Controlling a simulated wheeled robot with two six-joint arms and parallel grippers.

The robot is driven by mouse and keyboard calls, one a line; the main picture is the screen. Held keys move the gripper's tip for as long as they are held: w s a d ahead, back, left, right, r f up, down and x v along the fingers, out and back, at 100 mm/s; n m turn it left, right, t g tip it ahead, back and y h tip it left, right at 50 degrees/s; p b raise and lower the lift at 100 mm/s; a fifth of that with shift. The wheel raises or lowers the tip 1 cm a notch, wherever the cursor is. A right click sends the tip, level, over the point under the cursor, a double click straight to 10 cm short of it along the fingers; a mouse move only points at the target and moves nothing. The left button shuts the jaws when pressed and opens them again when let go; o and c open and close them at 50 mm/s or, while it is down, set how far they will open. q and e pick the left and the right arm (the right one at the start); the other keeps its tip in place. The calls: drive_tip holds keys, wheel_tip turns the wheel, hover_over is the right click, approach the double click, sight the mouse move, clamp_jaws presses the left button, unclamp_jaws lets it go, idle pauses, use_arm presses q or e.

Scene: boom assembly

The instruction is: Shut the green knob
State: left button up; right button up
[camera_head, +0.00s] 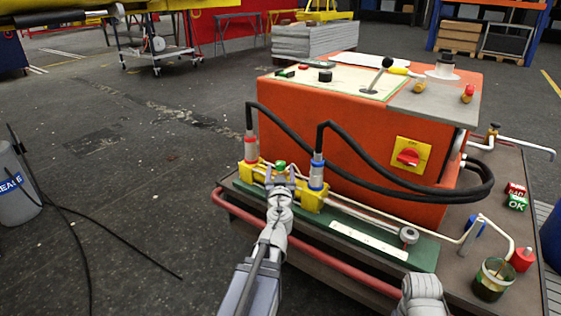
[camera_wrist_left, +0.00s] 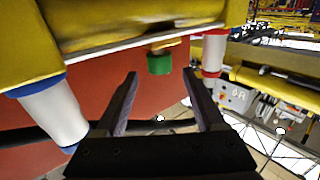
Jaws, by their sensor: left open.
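The green knob (camera_head: 281,165) sits on the yellow valve block (camera_head: 313,199) at the front left of the orange machine, between a red-banded and a blue-banded hose fitting. My left gripper (camera_head: 281,174) is right at the knob in the head view, and its fingers partly cover the block. In the left wrist view the green knob (camera_wrist_left: 159,64) lies just beyond the tips of my open left gripper (camera_wrist_left: 160,80), roughly centred between the fingers. Contact is not visible there. Only a grey rounded part of my right arm shows at the bottom right of the head view.
Black hoses (camera_head: 345,130) arch from the red-banded fitting (camera_head: 251,147) and blue-banded fitting (camera_head: 316,175) across the orange machine (camera_head: 350,150). A red rail (camera_head: 330,272) runs along the front. A cup of dark liquid (camera_head: 492,280) stands at right. Floor at left is mostly clear.

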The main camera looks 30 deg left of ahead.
use_arm(q)
drive_tip(key=x, duration=0.7)
drive_tip(key=shift+w+a, duration=0.15)
drive_tip(key=shift+w, duration=0.05)
clamp_jaws()
idle(0.4)
